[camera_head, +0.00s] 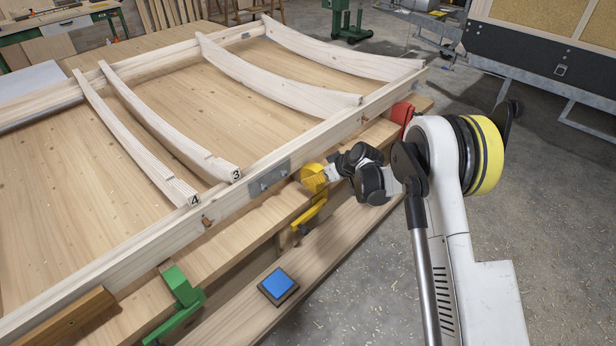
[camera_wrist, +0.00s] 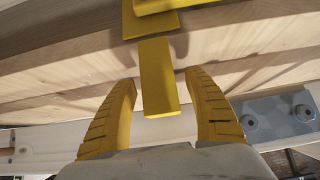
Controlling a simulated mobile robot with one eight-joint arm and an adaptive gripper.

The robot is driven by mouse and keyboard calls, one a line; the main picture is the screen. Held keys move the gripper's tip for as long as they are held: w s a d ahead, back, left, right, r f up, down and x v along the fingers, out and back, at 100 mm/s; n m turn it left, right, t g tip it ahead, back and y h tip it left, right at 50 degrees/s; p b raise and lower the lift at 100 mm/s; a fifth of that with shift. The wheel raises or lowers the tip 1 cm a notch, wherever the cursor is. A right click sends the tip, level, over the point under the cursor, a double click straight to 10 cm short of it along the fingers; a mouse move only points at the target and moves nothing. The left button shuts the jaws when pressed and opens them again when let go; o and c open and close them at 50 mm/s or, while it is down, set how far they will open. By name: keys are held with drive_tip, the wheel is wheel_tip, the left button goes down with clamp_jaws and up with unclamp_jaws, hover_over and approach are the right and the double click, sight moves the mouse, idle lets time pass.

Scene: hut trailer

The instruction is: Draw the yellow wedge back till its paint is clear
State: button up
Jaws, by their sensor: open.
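In the wrist view the yellow wedge (camera_wrist: 158,80) is a flat bar sticking out from the wooden frame's edge. My gripper (camera_wrist: 160,90) is open, with one ribbed yellow finger on each side of the wedge and a visible gap on both sides. Beyond the wedge's far end is more yellow metal (camera_wrist: 150,20), seemingly part of the yellow clamp (camera_head: 308,215). In the head view my gripper (camera_head: 314,178) is at the frame's near rail, just above that clamp; the wedge cannot be told apart from the fingers there.
A bolted metal plate (camera_head: 269,180) is on the rail left of my gripper; it also shows in the wrist view (camera_wrist: 280,117). A green clamp (camera_head: 180,290), a red clamp (camera_head: 402,115) and a blue-topped block (camera_head: 278,285) are along the bench. Curved ribs (camera_head: 165,145) lie across the frame.

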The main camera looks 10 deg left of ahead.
clamp_jaws()
drive_tip(key=shift+s+d, duration=0.1)
drive_tip(key=shift+d, duration=0.05)
drive_tip(key=shift+s+d+b, duration=0.35)
drive_tip(key=shift+s+d, duration=0.5)
drive_tip(key=shift+d, duration=0.2)
drive_tip(key=shift+o, duration=0.4)
unclamp_jaws()
drive_tip(key=shift+d, duration=0.1)
drive_tip(key=s+d+r, duration=0.3)
drive_tip(key=s+d, duration=0.1)
drive_tip(key=d, duration=0.1)
drive_tip(key=shift+s+d+p, duration=0.15)
drive_tip(key=shift+d+p, duration=0.05)
drive_tip(key=shift+p, duration=0.2)
